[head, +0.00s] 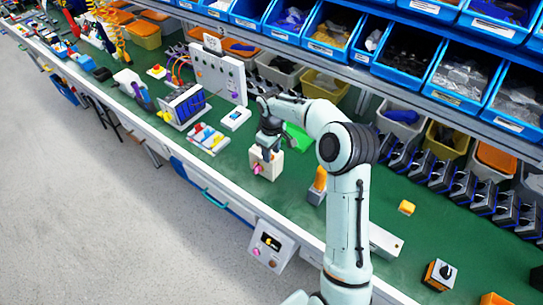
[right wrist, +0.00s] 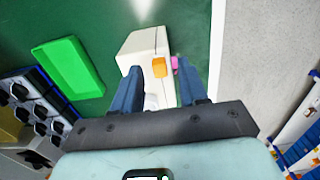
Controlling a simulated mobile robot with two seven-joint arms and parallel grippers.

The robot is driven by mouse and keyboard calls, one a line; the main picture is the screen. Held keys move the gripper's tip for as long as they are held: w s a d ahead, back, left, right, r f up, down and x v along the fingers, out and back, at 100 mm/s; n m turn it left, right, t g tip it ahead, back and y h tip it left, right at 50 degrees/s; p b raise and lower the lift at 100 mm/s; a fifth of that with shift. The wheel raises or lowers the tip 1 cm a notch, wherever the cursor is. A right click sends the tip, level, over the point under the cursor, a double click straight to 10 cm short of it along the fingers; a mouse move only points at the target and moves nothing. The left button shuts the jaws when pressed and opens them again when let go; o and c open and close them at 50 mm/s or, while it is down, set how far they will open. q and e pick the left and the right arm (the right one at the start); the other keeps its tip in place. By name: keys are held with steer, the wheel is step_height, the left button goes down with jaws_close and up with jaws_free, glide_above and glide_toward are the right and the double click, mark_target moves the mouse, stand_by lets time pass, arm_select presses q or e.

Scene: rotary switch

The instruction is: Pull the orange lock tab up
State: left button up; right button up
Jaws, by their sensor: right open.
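The white switch box (head: 266,163) stands on the green bench top near its front edge, with a pink knob (head: 256,169) on its front. It also shows in the right wrist view (right wrist: 143,45), where the orange lock tab (right wrist: 159,67) is a small block on its face, beside the pink knob (right wrist: 174,63). My right gripper (head: 268,149) is directly above the box in the head view. In the wrist view its two blue fingers (right wrist: 158,72) are open, one on each side of the tab, with no clear contact. In the head view the tab is hidden. My left gripper is not in view.
A green tray (right wrist: 68,67) lies behind the box. A white panel (head: 219,76) and a blue-and-white device (head: 184,106) stand to the left. An orange-topped part (head: 320,180) stands to the right by my arm. Blue bins (head: 405,60) line the shelf above.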

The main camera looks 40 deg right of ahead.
steer(key=shift+w+r+p, duration=0.2)
steer(key=shift+r+p, duration=0.3)
steer(key=shift+r, duration=1.35)
steer(key=shift+s+r, duration=0.15)
steer(key=shift+r, duration=0.7)
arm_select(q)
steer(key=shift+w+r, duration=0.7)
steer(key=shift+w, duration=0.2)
